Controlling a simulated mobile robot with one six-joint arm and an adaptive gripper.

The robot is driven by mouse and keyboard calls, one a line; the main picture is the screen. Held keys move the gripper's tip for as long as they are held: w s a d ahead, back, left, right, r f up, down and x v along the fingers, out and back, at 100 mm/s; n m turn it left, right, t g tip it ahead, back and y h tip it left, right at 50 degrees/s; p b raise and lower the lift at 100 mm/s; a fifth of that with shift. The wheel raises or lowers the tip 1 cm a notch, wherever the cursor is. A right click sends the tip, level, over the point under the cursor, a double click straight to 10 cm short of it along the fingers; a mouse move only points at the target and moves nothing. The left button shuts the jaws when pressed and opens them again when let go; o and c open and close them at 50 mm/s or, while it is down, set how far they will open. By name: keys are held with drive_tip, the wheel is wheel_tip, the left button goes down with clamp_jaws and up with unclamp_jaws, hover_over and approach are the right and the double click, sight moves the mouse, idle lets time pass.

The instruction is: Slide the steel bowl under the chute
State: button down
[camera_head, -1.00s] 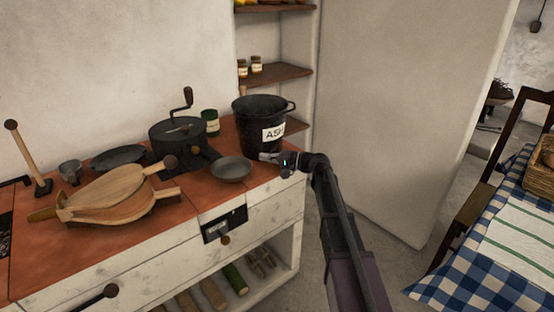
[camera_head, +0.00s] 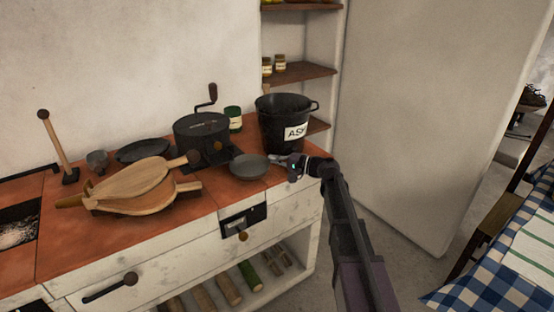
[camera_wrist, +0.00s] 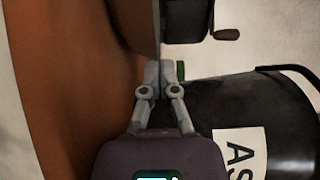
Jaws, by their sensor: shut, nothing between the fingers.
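The steel bowl (camera_head: 249,168) sits upright on the orange counter, just in front and to the right of the black grinder (camera_head: 203,131). The grinder's dark chute area (camera_head: 219,157) is beside the bowl's left rim, partly hard to make out. My gripper (camera_head: 276,160) is shut and empty at the bowl's right side, low over the counter. In the wrist view, the closed fingertips (camera_wrist: 158,74) are at the edge of the bowl (camera_wrist: 136,22); whether they touch it I cannot tell. The grinder (camera_wrist: 187,20) shows beyond the bowl.
A black ash bucket (camera_head: 284,125) stands close behind my gripper. Wooden bellows (camera_head: 135,188) lie left of the bowl. A green jar (camera_head: 233,118) stands behind the grinder. The counter's front edge is close to the bowl. A checked table (camera_head: 490,290) is at the right.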

sight(264, 167)
drive_tip(key=s+a, duration=0.1)
drive_tip(key=a, duration=0.1)
drive_tip(key=s+a, duration=0.1)
drive_tip(key=a, duration=0.1)
drive_tip(key=s+a, duration=0.1)
drive_tip(key=a, duration=0.2)
drive_tip(key=shift+s, duration=0.2)
drive_tip(key=shift+w+d, duration=0.1)
drive_tip(key=shift+d, duration=0.05)
drive_tip(key=shift+w+d, duration=0.2)
drive_tip(key=shift+d, duration=0.2)
drive_tip(key=d, duration=0.1)
drive_tip(key=w+d, duration=0.1)
drive_tip(key=shift+w+d, duration=0.15)
drive_tip(key=shift+d, duration=0.2)
drive_tip(key=v, duration=1)
